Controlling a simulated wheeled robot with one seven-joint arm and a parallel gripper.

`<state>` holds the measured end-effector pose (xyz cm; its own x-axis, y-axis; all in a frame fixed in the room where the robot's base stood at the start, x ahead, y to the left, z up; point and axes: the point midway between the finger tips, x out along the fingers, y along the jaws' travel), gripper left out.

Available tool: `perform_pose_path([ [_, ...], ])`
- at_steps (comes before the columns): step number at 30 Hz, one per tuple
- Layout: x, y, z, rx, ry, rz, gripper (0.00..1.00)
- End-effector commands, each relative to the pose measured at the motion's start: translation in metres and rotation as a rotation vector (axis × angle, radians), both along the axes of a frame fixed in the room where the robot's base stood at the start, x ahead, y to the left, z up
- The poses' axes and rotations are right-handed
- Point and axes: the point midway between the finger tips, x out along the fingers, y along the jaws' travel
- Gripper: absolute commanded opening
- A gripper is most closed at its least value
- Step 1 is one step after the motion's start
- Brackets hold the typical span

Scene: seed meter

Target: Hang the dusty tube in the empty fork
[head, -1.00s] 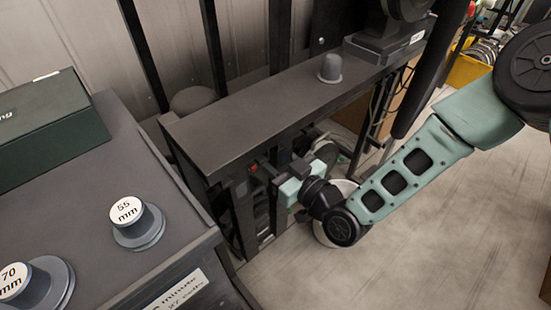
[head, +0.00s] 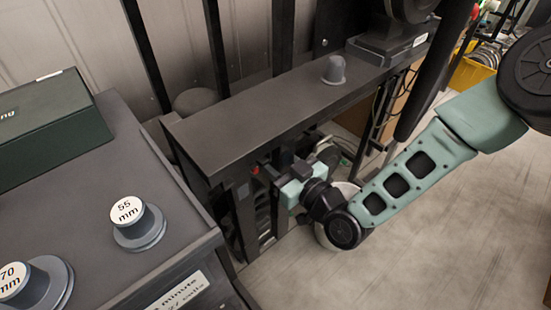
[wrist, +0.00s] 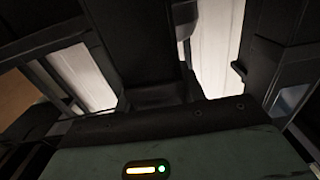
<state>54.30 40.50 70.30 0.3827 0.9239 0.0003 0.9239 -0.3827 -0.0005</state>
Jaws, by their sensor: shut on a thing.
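My gripper (head: 266,171) is low under the front edge of the dark bench, its pale green body (head: 297,190) reaching in from the right. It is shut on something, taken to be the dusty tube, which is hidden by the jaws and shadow. In the wrist view my dark jaws (wrist: 155,92) show above the green gripper housing, with no clear sight of what is between them. A small red spot (head: 255,170) shows beside the jaws. I cannot make out the empty fork in the shadow under the bench.
The dark bench (head: 250,105) overhangs my gripper, with a grey cap (head: 334,70) on top. Dark upright posts (head: 246,215) stand close left of the jaws. A cabinet with a 55 mm knob (head: 138,222) is at left. The floor (head: 430,230) at right is clear.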

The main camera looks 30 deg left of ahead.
Motion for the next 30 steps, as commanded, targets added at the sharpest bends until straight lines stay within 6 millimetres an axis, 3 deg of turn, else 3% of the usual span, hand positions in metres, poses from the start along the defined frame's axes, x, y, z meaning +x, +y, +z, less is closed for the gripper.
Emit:
perform_pose_path([
  [17, 0.0000, 0.0002, -0.0086, 0.001, 0.000, 0.000, 0.00],
  [18, 0.0001, 0.0002, -0.0077, 0.002, -0.001, 0.000, 0.51],
  [20, 0.0000, 0.0002, -0.0077, 0.001, 0.000, 0.000, 0.65],
  [30, 0.0000, -0.0001, -0.0085, -0.001, 0.000, 0.000, 0.65],
])
